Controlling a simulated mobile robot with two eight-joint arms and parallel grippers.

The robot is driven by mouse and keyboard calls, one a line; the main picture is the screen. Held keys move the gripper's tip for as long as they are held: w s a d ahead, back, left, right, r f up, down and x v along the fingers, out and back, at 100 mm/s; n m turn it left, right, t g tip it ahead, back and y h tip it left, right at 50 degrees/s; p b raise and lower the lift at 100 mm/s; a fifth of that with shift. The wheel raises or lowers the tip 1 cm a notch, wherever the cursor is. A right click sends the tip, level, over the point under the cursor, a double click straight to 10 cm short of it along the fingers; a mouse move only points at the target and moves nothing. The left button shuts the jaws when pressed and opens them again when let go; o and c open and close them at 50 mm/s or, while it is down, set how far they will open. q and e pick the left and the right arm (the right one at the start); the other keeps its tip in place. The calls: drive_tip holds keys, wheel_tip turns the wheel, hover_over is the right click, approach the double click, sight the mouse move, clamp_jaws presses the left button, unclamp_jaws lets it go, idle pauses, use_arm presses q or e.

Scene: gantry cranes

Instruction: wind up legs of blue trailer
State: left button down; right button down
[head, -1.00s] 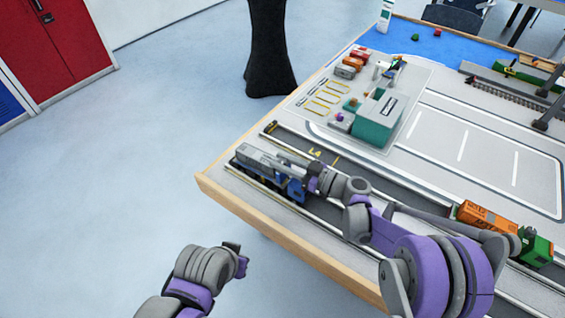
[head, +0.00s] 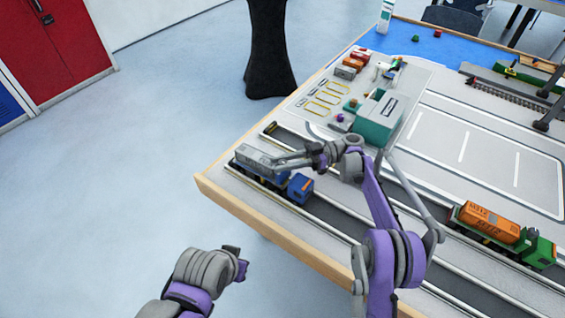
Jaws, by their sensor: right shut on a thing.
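The trailer with the blue cab (head: 300,187) and a long grey load (head: 255,158) stands in the lane at the table's near left edge. It is partly hidden by my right arm. My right gripper (head: 280,160) reaches in from the right, its fingers level at the side of the grey load near the cab. It is shut on a small part there; the fingers hide which part. The trailer's legs are too small and covered to make out. My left gripper (head: 241,262) hangs in front of the table, clear of everything; its fingers are too unclear to tell open or shut.
An orange tank truck with a green cab (head: 539,251) stands further right in the lanes. Behind is a teal and grey building (head: 378,118) with small vehicles (head: 345,72) beyond it. A wooden rim (head: 240,207) borders the table. Floor to the left is free.

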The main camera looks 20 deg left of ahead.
drive_tip(key=shift+n+g+h, duration=0.4)
drive_tip(key=shift+g+h, duration=0.1)
drive_tip(key=shift+g, duration=0.1)
drive_tip(key=c, duration=0.6)
unclamp_jaws()
